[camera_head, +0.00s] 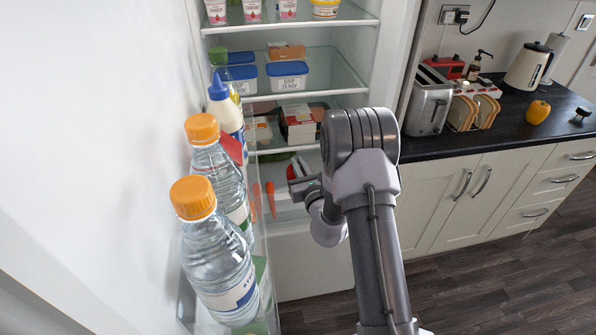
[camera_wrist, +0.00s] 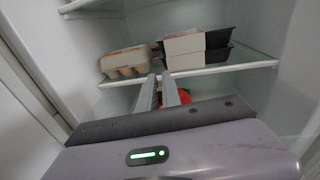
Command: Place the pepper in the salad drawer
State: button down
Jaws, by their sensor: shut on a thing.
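A yellow pepper (camera_head: 538,112) lies on the dark worktop at the right in the head view, well away from my gripper. The salad drawer (camera_head: 283,213) is low in the open fridge, with orange carrots (camera_head: 270,198) showing at its left. My gripper (camera_head: 298,178) is at the drawer's front, partly hidden by my arm. Something red (camera_wrist: 186,98) shows just beyond the fingers.
Fridge shelves above hold blue-lidded tubs (camera_head: 287,76) and cartons (camera_head: 298,124); an egg box (camera_wrist: 125,61) shows too. Water bottles (camera_head: 219,262) in the door rack stand close on the left. A toaster (camera_head: 428,101) and toast rack (camera_head: 474,111) stand on the worktop (camera_head: 505,132).

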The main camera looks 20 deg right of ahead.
jog(key=shift+f, duration=0.15)
jog(key=shift+f+b, duration=0.35)
jog(key=shift+f, duration=0.25)
jog(key=c, duration=1.5)
grip_release()
jog(key=shift+c, duration=0.2)
jog(key=shift+r, duration=0.3)
jog(key=shift+s+r+p, duration=0.2)
jog(key=shift+r+p, duration=0.35)
jog(key=shift+p, duration=0.2)
jog(key=s, duration=1.1)
jog(key=shift+s+a, duration=0.35)
jog(key=shift+a, duration=0.1)
